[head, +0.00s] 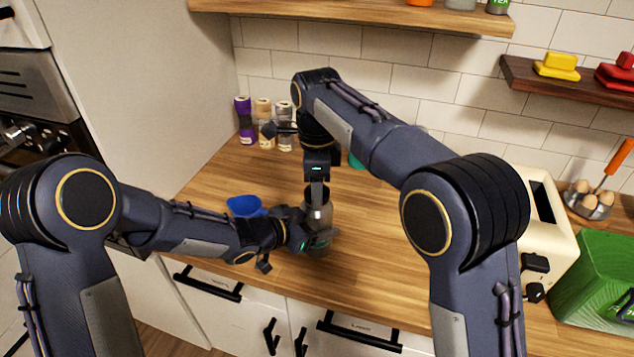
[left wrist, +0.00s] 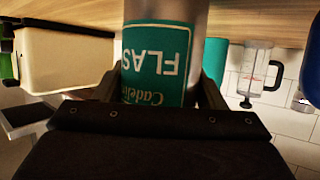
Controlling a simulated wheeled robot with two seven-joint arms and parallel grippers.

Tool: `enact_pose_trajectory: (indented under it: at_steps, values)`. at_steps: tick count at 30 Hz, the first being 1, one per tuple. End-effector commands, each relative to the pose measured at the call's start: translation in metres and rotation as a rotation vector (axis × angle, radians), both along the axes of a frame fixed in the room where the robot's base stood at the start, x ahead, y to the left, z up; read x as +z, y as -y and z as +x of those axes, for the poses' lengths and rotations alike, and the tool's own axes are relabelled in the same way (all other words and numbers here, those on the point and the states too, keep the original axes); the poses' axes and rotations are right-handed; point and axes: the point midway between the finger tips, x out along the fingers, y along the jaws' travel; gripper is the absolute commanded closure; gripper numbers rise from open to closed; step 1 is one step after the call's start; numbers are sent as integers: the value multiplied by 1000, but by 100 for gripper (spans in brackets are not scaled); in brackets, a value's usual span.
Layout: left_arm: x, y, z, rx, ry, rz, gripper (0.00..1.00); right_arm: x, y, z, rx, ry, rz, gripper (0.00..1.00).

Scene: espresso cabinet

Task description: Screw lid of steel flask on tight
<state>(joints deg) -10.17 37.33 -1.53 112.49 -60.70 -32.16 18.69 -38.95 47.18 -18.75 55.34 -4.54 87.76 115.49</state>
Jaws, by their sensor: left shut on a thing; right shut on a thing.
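The steel flask (head: 319,211) stands upright on the wooden counter, its lower part partly covered by my left gripper. In the left wrist view the flask (left wrist: 157,62) shows a green label with upside-down lettering, between the jaws. My left gripper (head: 318,237) is shut around the flask's lower body from the left. My right gripper (head: 317,193) points straight down from above and is shut on the lid at the flask's top. The lid itself is mostly hidden by the fingers, so its seating cannot be seen.
A blue scoop-like object (head: 244,206) lies left of the flask. Several spice jars (head: 264,123) stand at the back wall. A clear jug (left wrist: 254,72) shows in the left wrist view.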

Motion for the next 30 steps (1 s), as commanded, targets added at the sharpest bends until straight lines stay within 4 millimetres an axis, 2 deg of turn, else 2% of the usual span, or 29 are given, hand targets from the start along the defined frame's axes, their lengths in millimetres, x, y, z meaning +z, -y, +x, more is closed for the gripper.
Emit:
enact_pose_trajectory:
  at_steps: [2,5,12,15,20,29,30]
  values:
    - [0,0,0,1,0,0,100,1,0,0,-28,1,0,74]
    - [0,0,0,1,0,0,100,0,0,0,-168,1,-2,74]
    - [0,0,0,1,0,0,100,-1,-1,0,-807,3,-2,74]
    - [0,0,0,1,0,0,100,-3,-1,-1,-1025,1,-9,74]
    - [0,0,0,1,0,0,100,-1,0,-1,-1163,2,-4,74]
    - [0,0,0,1,0,0,100,0,0,0,-1181,0,0,74]
    - [0,0,0,1,0,0,100,0,0,0,-1180,0,0,51]
